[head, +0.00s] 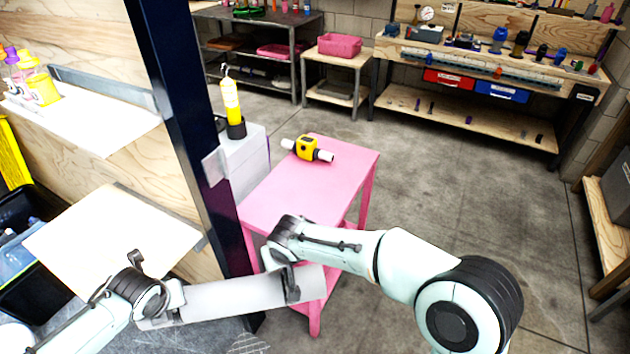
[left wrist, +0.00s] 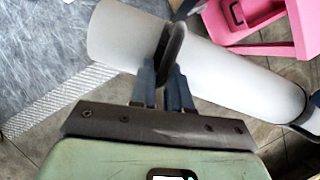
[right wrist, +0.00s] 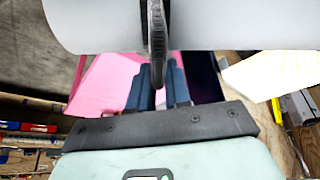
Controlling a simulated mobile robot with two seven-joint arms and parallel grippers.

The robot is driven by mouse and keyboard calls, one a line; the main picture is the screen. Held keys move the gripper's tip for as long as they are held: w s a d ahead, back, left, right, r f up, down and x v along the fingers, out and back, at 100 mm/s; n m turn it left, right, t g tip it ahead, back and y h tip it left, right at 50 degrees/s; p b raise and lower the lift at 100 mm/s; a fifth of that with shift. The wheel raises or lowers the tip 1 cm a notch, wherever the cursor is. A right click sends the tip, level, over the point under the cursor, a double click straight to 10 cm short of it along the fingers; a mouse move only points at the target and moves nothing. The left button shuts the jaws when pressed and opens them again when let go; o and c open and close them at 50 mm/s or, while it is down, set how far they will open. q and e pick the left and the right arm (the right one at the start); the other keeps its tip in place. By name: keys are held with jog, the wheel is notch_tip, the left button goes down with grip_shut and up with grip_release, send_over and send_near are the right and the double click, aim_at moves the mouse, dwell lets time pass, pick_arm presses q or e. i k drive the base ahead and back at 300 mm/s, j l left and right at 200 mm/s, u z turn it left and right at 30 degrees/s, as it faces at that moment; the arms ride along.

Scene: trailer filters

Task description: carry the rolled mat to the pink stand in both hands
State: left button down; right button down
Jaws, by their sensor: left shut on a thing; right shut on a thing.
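The rolled mat (head: 225,299) is a pale grey cylinder held roughly level in front of me, its right end a little higher in the head view. My left gripper (head: 150,303) is shut on it at a dark strap or handle near its left end; this grip also shows in the left wrist view (left wrist: 170,75). My right gripper (head: 288,275) is shut on a similar dark band near the right end, also seen in the right wrist view (right wrist: 158,75). The pink stand (head: 315,185) is a pink table just beyond the mat, which overlaps its near lower part.
A yellow device with white ends (head: 307,149) lies on the stand's far part; the top nearer me is clear. A dark blue post (head: 180,120) rises left of the stand, beside a grey cabinet (head: 245,160) bearing a yellow bottle. Open floor (head: 450,190) lies right.

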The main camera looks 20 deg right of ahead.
aim_at(324, 194)
jog(key=l+u, duration=0.15)
jog(key=l, duration=0.2)
jog(key=k+l+u, duration=0.1)
jog(key=l, duration=0.25)
jog(key=k+l+u, duration=0.15)
jog(key=l, duration=0.2)
jog(key=l+u, duration=0.2)
jog(key=l, duration=0.35)
jog(key=k+l+u, duration=0.2)
jog(key=l, duration=0.35)
jog(key=i+l+u, duration=0.1)
jog(key=l+u, duration=0.25)
jog(key=l, duration=0.75)
jog(key=l+u, duration=0.35)
jog(key=l, duration=0.75)
